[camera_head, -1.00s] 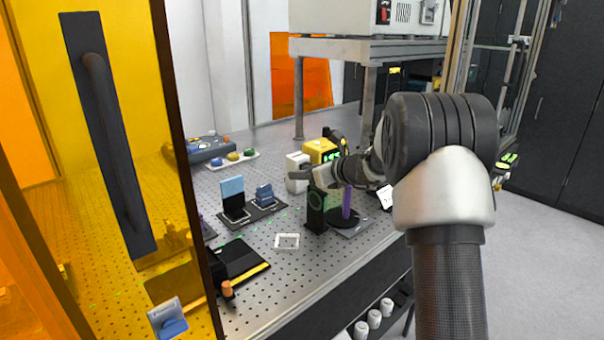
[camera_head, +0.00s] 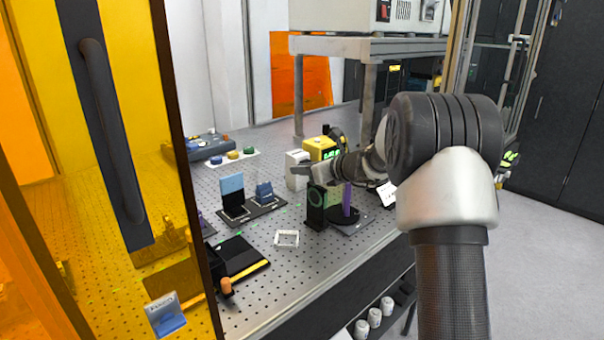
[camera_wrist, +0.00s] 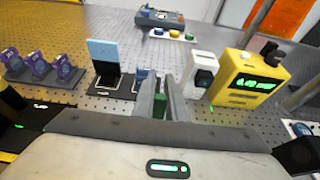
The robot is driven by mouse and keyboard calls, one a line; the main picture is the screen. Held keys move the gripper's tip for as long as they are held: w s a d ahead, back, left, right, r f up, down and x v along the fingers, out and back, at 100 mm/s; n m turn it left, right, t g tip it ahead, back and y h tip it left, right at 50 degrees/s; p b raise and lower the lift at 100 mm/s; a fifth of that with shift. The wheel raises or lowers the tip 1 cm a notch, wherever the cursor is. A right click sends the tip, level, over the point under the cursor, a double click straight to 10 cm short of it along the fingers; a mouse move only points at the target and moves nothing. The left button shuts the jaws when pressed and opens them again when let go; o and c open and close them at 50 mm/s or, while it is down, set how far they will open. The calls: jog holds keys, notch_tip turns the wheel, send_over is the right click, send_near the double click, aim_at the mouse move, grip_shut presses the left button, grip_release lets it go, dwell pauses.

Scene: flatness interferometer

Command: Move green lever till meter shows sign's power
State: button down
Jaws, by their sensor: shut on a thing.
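The green lever (camera_wrist: 159,106) shows between the two fingers of my gripper (camera_wrist: 158,92) in the wrist view, and the jaws are shut on it. Its lower part is hidden by my gripper's body. The yellow meter (camera_wrist: 248,76) stands to the right, beyond a white-fronted box; its lit green display (camera_wrist: 258,84) is too small to read surely.
A white-fronted box (camera_wrist: 201,76) stands close to the right of my fingers. A blue plate in a holder (camera_wrist: 104,58) and purple-ringed mounts (camera_wrist: 37,68) stand left. A purple post (camera_head: 347,200) stands beside the black mount. The perforated table is clear around the white frame (camera_head: 287,239).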

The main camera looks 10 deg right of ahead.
jog(key=c, duration=1.8)
grip_release()
jog(key=shift+o, duration=0.2)
jog(key=p+v, duration=0.1)
jog(key=v, duration=1.6)
jog(key=shift+s, duration=0.25)
